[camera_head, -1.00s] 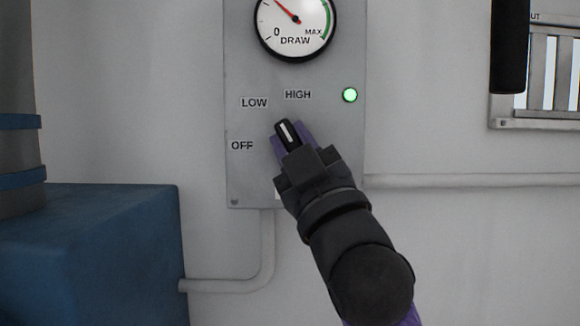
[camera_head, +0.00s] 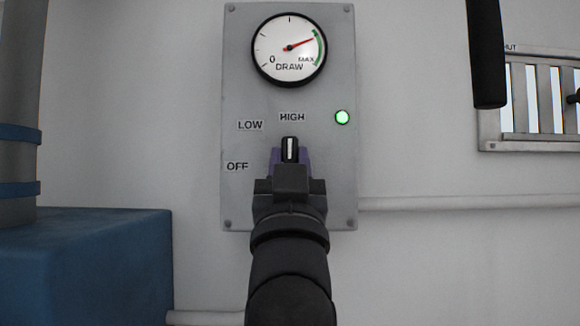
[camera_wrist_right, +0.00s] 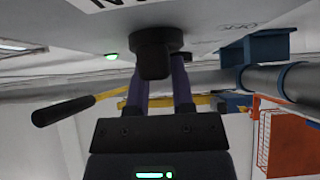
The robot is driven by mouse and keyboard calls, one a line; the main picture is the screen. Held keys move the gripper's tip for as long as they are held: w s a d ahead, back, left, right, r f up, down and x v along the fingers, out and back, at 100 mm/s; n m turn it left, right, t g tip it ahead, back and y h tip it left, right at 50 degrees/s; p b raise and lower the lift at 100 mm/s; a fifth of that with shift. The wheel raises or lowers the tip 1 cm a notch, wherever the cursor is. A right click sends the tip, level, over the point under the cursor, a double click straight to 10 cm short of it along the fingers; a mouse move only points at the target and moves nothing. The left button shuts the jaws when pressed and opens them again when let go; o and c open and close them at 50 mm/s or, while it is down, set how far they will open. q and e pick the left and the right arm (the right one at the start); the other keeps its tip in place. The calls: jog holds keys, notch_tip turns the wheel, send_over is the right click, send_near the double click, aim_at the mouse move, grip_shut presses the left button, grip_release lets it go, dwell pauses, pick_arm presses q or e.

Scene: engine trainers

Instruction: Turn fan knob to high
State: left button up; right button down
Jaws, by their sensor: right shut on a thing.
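The black fan knob (camera_head: 290,149) with a white pointer line sits on a grey panel (camera_head: 340,180). Its pointer stands upright, towards the HIGH label (camera_head: 292,117). LOW (camera_head: 250,125) and OFF (camera_head: 237,166) are to its left. My right gripper (camera_head: 290,160) comes from below, its purple fingers on both sides of the knob, shut on it. The right wrist view shows the knob (camera_wrist_right: 155,50) between the fingertips of my right gripper (camera_wrist_right: 159,68). My left gripper is in neither view.
A DRAW gauge (camera_head: 289,50) above has its red needle near the green band by MAX. A green lamp (camera_head: 342,117) is lit. A black bar (camera_head: 487,55) hangs at upper right, beside a louvred vent (camera_head: 545,100). A blue block (camera_head: 90,265) stands at lower left.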

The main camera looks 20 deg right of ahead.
jog(key=shift+w, duration=0.1)
jog(key=c, duration=0.7)
grip_release()
jog(key=shift+o, duration=1.1)
jog(key=shift+w, duration=0.15)
jog(key=shift+w+d+f, duration=0.1)
jog(key=shift+w, duration=0.15)
jog(key=shift+s, duration=0.15)
jog(key=b+v, duration=0.5)
jog(key=v, duration=0.4)
jog(key=shift+s+f, duration=0.25)
jog(key=shift+f, duration=0.1)
